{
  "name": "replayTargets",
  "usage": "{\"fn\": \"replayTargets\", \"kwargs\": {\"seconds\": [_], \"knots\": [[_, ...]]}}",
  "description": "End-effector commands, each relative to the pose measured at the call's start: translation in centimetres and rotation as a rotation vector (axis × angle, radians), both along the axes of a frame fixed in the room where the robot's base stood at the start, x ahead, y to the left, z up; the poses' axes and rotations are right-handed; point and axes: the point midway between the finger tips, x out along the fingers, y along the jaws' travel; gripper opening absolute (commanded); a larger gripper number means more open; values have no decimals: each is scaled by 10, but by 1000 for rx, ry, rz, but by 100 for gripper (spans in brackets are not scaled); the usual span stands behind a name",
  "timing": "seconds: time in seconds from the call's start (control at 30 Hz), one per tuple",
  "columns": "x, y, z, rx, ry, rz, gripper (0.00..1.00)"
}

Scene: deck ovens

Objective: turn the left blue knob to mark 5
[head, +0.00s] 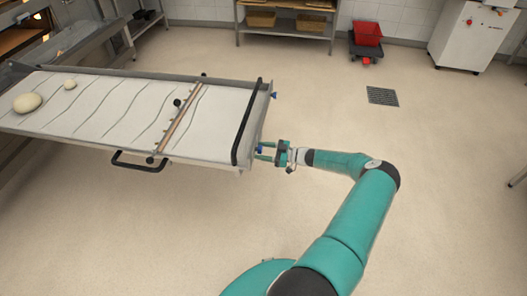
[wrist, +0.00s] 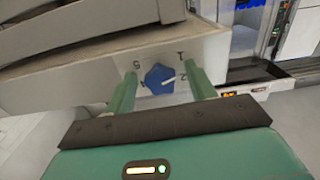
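The left blue knob (wrist: 158,79) sits on the pale end panel (wrist: 205,47) of the long loader table, with small marks around it. My gripper (wrist: 160,72) is open, with one green finger on each side of the knob and a small gap showing on both sides. In the head view my gripper (head: 264,151) is at the table's near end corner, close to this knob (head: 259,150).
Another blue knob (head: 275,95) is farther along the same end. The table (head: 110,105) carries dough pieces (head: 27,102), a crossbar (head: 180,115) and a black handle (head: 140,163).

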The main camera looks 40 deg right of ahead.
Motion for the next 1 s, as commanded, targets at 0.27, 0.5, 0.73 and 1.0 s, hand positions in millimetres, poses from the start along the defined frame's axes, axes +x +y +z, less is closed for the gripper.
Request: {"fn": "replayTargets", "kwargs": {"seconds": [0.27,0.5,0.73,1.0], "knots": [[0,0,0,0,0,0,11],[-1,0,0,16,14,0,11],[-1,0,0,89,71,1,11],[-1,1,0,259,201,1,11]]}}
